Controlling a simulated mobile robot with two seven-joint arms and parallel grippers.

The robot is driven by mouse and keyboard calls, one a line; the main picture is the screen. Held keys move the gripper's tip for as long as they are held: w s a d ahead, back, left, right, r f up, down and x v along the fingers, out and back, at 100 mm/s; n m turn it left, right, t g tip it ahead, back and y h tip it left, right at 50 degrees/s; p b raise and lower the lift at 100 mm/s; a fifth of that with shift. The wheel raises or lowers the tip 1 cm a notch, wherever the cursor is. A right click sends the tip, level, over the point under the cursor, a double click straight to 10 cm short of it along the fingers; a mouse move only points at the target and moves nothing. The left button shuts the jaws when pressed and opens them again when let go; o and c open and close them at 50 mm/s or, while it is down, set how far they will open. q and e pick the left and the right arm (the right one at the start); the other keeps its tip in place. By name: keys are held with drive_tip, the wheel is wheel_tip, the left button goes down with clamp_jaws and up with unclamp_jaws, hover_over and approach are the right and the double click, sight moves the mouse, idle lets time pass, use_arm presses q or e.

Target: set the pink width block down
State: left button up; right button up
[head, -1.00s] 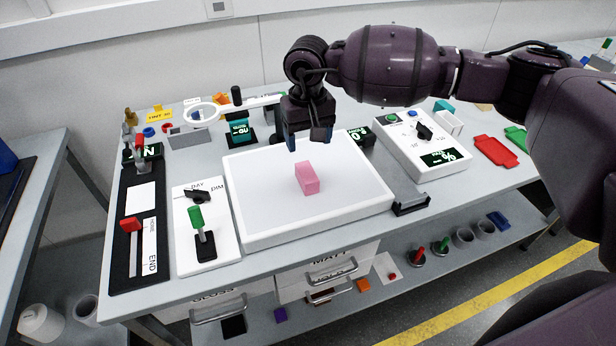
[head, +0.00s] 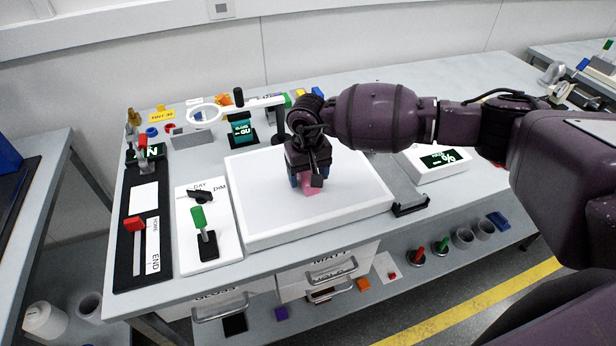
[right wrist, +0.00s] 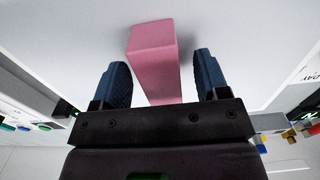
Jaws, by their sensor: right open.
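The pink width block (head: 310,188) stands on the white light panel (head: 270,222), mostly hidden behind my right gripper in the head view. My right gripper (head: 308,182) is down over the block. In the right wrist view the pink block (right wrist: 153,60) lies between the two blue fingertips of my right gripper (right wrist: 162,82). The fingers are open, with a visible gap on each side of the block. My left gripper is not in view.
A black panel with a red-handled slider (head: 133,224) and a white plate with a green lever (head: 199,218) stand left of the panel. A ring magnifier (head: 204,115) is behind it. A control box (head: 440,160) is at the right.

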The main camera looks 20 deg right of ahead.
drive_tip(key=shift+c, duration=0.5)
drive_tip(key=c, duration=1)
